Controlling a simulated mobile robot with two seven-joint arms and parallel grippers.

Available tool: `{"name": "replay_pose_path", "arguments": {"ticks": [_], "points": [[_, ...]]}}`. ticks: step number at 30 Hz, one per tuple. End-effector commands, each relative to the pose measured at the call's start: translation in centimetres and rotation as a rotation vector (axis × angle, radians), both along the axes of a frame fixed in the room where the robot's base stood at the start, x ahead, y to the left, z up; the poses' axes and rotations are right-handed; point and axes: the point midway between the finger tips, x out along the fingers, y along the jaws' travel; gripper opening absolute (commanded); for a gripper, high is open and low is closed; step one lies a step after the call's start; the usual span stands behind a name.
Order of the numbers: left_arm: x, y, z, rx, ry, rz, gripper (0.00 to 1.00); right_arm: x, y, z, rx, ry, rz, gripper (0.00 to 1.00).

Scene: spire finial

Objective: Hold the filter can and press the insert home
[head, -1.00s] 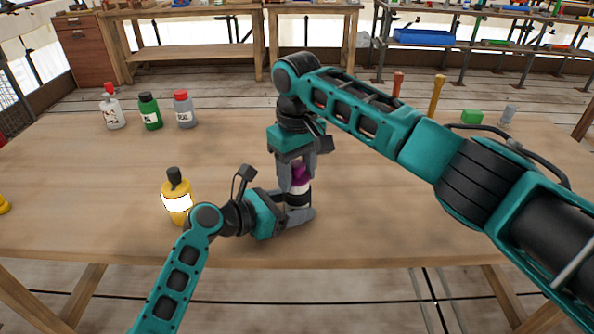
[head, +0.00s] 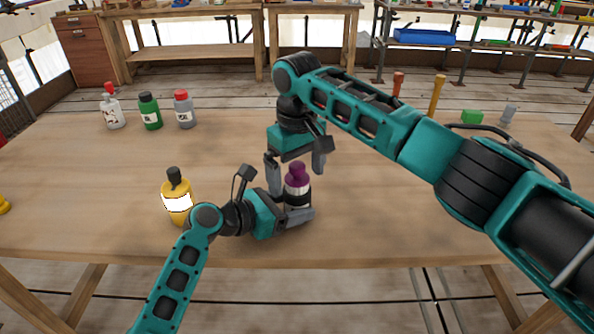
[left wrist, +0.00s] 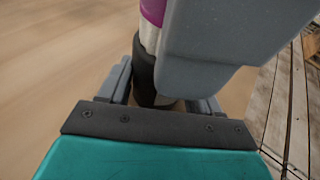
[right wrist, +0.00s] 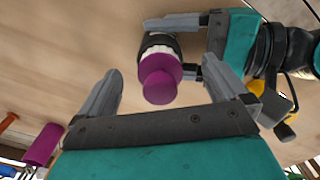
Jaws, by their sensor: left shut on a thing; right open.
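The filter can (head: 298,203), dark with a pale band, stands upright on the table. The purple insert (head: 297,175) sits at its top; how deep it is seated I cannot tell. In the right wrist view the insert (right wrist: 160,82) is seen from above, in line with the can (right wrist: 158,42). My left gripper (head: 298,214) is shut on the can low down; it also shows beside the can (left wrist: 144,75) in the left wrist view. My right gripper (head: 297,168) is open above, its fingers apart on either side of the insert.
A yellow bottle (head: 177,198) stands left of my left gripper. White, green (head: 150,111) and grey bottles stand at the back left. Another purple piece (right wrist: 43,145) shows in the right wrist view. The table's left middle is clear.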

Motion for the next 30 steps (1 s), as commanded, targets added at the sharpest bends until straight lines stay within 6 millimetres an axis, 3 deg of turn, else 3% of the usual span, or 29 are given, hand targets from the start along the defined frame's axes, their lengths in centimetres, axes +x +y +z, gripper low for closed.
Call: {"name": "replay_pose_path", "arguments": {"ticks": [30], "points": [[0.0, 0.0, 0.0, 0.001, 0.001, 0.000, 0.47, 0.0, 0.0, 5.8, 0.001, -0.001, 0.000, 1.00]]}}
